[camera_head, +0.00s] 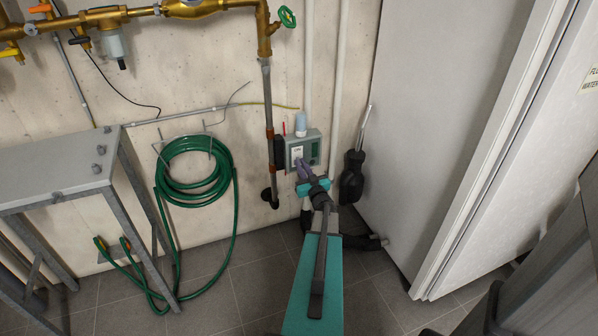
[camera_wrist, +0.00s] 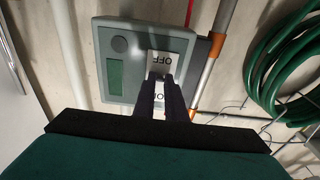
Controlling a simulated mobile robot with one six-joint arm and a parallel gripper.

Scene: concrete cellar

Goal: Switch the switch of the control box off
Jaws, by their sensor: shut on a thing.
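The control box (camera_head: 315,150) is a grey box on the concrete wall, left of the white cabinet. In the wrist view the control box (camera_wrist: 112,40) shows a green display, a round button and a white switch plate (camera_wrist: 158,62). My gripper (camera_head: 303,165) reaches the front of the box. In the wrist view my gripper's dark fingers (camera_wrist: 161,88) are over the plate, shut on the switch. The fingers hide the lever, so its exact position cannot be told.
A green hose (camera_head: 192,172) hangs on the wall to the left, beside a metal table (camera_head: 60,178). Brass pipes (camera_head: 130,14) run above. A white cabinet (camera_head: 440,110) stands close on the right, with a black-handled tool (camera_head: 352,178) beside it.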

